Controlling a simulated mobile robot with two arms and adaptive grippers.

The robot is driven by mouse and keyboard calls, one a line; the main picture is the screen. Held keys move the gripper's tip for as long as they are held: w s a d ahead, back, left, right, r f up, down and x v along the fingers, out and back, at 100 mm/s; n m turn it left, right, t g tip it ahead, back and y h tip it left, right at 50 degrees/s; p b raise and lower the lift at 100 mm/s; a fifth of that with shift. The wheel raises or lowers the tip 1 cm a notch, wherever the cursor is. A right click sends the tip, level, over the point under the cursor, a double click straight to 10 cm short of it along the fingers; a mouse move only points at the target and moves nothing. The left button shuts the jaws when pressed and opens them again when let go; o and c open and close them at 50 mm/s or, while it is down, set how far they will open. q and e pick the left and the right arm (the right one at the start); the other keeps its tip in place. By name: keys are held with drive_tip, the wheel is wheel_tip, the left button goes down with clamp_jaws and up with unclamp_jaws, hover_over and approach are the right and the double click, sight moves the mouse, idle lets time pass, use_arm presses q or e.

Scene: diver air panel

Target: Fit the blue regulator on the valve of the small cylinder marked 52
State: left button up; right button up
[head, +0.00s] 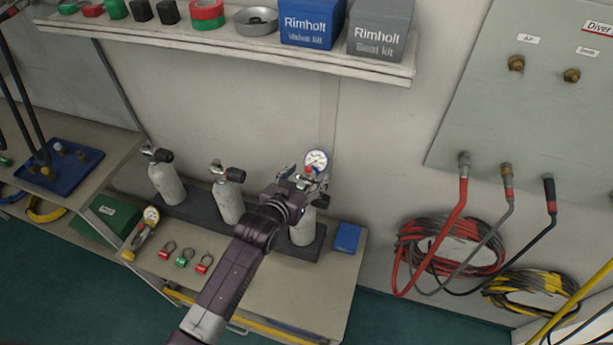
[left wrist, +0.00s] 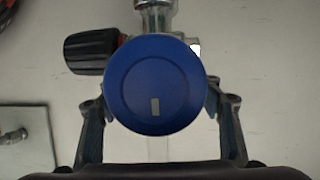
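My left gripper (head: 308,184) is over the rightmost of three small grey cylinders (head: 302,228), at its valve. In the left wrist view its two fingers flank the round blue regulator (left wrist: 155,85) and appear shut on it. A white-faced gauge (head: 316,160) stands up at the gripper. A black valve knob (left wrist: 88,53) and metal fittings show behind the regulator; whether the regulator is seated on the valve is hidden. The middle cylinder (head: 228,203) and left cylinder (head: 166,182) stand upright with bare valves. I cannot read any cylinder number. My right gripper is out of view.
A yellow regulator with a gauge (head: 142,232) lies on the bench (head: 270,285), near several red and green ring tags. A blue box (head: 347,238) stands right of the cylinders. A shelf (head: 230,50) with boxes overhangs behind. Hoses (head: 440,245) hang at right.

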use_arm(q)
drive_tip(key=shift+o, duration=0.8)
drive_tip(key=shift+s+a+f, duration=0.1)
drive_tip(key=shift+s+f, duration=0.05)
drive_tip(key=shift+f, duration=0.15)
drive_tip(key=shift+s, duration=0.1)
drive_tip(key=v, duration=1.2)
drive_tip(key=shift+r, duration=0.2)
